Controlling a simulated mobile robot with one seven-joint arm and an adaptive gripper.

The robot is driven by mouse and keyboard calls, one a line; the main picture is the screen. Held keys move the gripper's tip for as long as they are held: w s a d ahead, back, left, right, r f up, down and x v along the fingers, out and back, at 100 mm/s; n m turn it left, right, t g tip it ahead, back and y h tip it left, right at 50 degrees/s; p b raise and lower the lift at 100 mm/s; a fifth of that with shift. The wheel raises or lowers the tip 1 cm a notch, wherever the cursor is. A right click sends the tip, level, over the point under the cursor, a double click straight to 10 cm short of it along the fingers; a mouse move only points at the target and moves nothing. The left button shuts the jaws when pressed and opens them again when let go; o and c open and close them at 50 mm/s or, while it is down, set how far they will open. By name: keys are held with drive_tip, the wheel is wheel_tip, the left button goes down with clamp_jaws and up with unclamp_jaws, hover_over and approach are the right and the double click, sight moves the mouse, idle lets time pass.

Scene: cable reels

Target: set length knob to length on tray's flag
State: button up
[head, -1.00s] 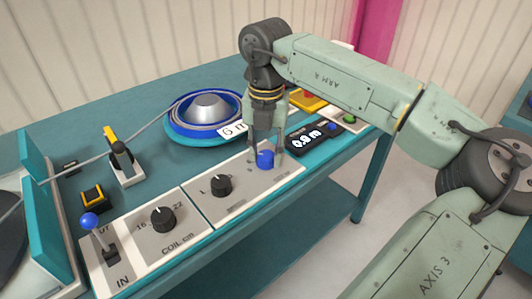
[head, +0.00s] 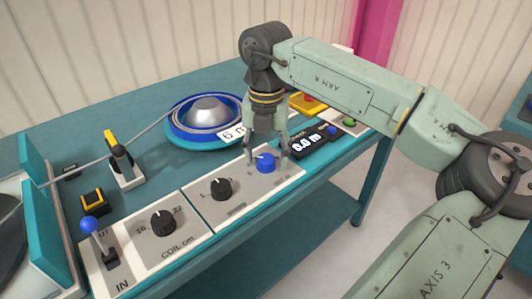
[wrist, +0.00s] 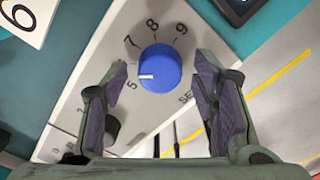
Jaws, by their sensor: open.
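The blue length knob (head: 265,163) is on the white panel (head: 290,182) at the bench's front edge. In the wrist view the knob (wrist: 160,68) has its white pointer turned left, at a digit below the 7 that I cannot read surely. The dark display (head: 308,145) reads 6.0 m. The white flag (head: 232,133) by the tray reads 6 m; part of it shows in the wrist view (wrist: 22,18). My gripper (head: 268,153) is over the knob, its fingers open either side of it and apart from it in the wrist view (wrist: 163,98).
A blue reel (head: 207,113) sits on the tray behind the panel. Left of the knob are a black knob (head: 221,188), the coil knob (head: 163,222) and a blue-tipped lever (head: 92,226). Green (head: 349,122) and blue (head: 332,131) buttons lie to the right.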

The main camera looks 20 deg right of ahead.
sight(266, 158)
wheel_tip(266, 158, up, 8)
drive_tip(key=shift+f, duration=0.25)
idle(0.5)
